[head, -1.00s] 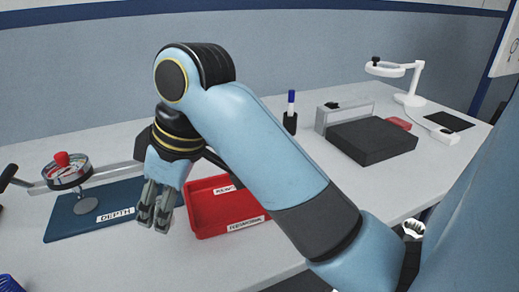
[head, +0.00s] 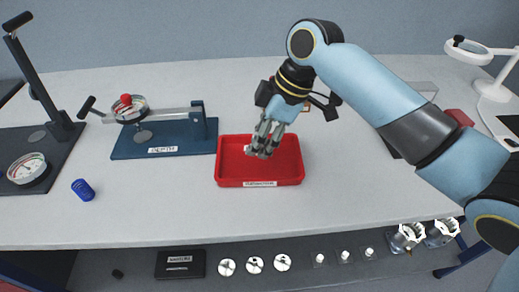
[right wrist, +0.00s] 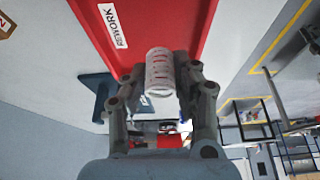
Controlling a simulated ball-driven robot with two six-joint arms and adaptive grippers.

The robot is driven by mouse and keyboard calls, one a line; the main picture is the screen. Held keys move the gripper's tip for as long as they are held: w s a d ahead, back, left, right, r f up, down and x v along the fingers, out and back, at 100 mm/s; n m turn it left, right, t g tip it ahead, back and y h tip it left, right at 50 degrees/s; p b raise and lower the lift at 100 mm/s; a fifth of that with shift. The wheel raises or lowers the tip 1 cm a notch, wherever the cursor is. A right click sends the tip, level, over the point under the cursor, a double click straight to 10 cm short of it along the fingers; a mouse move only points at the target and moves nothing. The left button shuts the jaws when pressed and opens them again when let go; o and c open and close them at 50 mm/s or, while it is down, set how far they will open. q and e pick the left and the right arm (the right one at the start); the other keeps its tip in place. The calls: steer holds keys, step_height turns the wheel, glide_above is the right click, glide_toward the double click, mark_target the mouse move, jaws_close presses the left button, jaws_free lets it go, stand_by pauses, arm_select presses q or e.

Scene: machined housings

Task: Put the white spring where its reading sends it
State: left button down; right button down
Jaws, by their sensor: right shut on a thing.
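The white spring (right wrist: 160,72) is a coil held between the fingertips of my right gripper in the right wrist view. In the head view my right gripper (head: 262,146) points down over the red tray (head: 222,178), and its fingers largely hide the spring. I cannot tell how high the spring is above the tray floor. My left gripper is not in view.
A blue DEPTH gauge stand (head: 135,150) with a round dial stands left of the tray. A blue spring (head: 83,190) stands near a black dial stand (head: 62,150) at far left. A white magnifier lamp (head: 492,85) is at right. The table front is clear.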

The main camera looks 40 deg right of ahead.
mark_target(259, 162)
steer(key=shift+w+d+f, duration=0.25)
steer(key=shift+w+f, duration=0.25)
steer(key=shift+w, duration=0.05)
steer(key=shift+f, duration=1.9)
steer(key=c, duration=1)
jaws_free()
steer(key=shift+f, duration=0.1)
steer(key=shift+r, duration=0.2)
steer(key=v, duration=1.2)
